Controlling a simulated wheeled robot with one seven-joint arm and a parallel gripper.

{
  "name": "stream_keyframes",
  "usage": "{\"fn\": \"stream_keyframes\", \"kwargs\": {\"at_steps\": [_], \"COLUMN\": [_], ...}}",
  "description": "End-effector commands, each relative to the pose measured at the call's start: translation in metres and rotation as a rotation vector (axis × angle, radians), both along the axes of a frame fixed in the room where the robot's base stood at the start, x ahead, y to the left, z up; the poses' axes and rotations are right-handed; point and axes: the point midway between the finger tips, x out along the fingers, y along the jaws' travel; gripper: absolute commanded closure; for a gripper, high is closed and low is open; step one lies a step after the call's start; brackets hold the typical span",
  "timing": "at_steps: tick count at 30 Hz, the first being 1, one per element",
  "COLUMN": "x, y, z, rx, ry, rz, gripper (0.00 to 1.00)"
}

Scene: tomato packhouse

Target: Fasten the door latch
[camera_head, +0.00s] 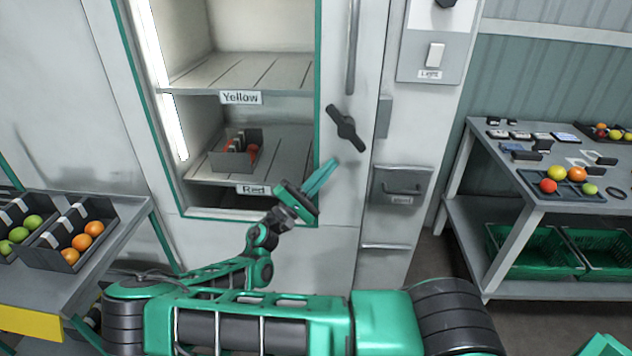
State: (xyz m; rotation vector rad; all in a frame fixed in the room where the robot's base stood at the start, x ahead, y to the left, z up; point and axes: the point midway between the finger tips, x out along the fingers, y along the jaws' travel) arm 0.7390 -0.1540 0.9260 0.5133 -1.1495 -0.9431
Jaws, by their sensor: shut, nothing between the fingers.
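The door latch (347,128) is a dark turn-handle on the pale front of the cabinet, to the right of the green-edged opening. It lies slanted, from upper left to lower right. The cabinet door (338,215) appears flush with the cabinet front, but I cannot tell how tightly it sits. A long grey vertical bar handle (352,45) is above the latch. My gripper (330,167) is shut and empty, its green fingers pointing up and right. In the picture it is just below and left of the latch, apparently apart from it.
Inside the cabinet are shelves labelled Yellow (240,97) and Red (254,190); a dark crate (258,138) with red fruit sits on the lower one. A light switch (434,55) and grey box (402,188) are at right. Tables with fruit stand on both sides.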

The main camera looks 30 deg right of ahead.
Motion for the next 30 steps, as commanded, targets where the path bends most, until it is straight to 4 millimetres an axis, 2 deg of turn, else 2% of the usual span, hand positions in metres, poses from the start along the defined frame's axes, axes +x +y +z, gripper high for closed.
{"fn": "stream_keyframes", "kwargs": {"at_steps": [4,10,16,30], "x": [0.002,-0.014,-0.020,-0.021], "y": [-0.024,-0.037,-0.043,-0.046], "z": [0.015,0.032,0.039,0.039], "rx": [0.000,0.000,0.000,-0.007], "ry": [-0.001,0.001,-0.001,0.005], "rz": [-0.003,-0.002,-0.001,-0.001], "gripper": [1.00,1.00,1.00,1.00]}}
